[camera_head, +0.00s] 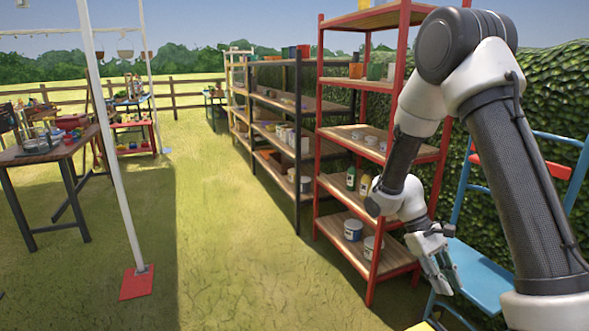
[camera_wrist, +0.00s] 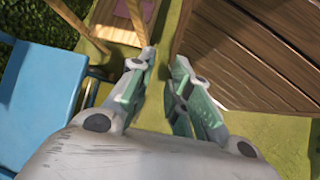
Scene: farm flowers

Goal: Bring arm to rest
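My arm is bent, with its forearm folded down at the right of the head view. My gripper (camera_head: 443,280) points down in front of the red shelf and beside the blue chair. In the wrist view, my gripper (camera_wrist: 165,62) shows two fingers with a narrow gap between their tips. Nothing is held between them, and grass shows through the gap. The fingers look apart, so the gripper is open and empty.
A red-framed shelf (camera_head: 375,262) with pots and bottles stands close to my arm. A blue chair (camera_head: 477,275) is at the right, before a hedge (camera_head: 560,90). A white post (camera_head: 120,190) and a table (camera_head: 45,152) are at the left. The middle grass is clear.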

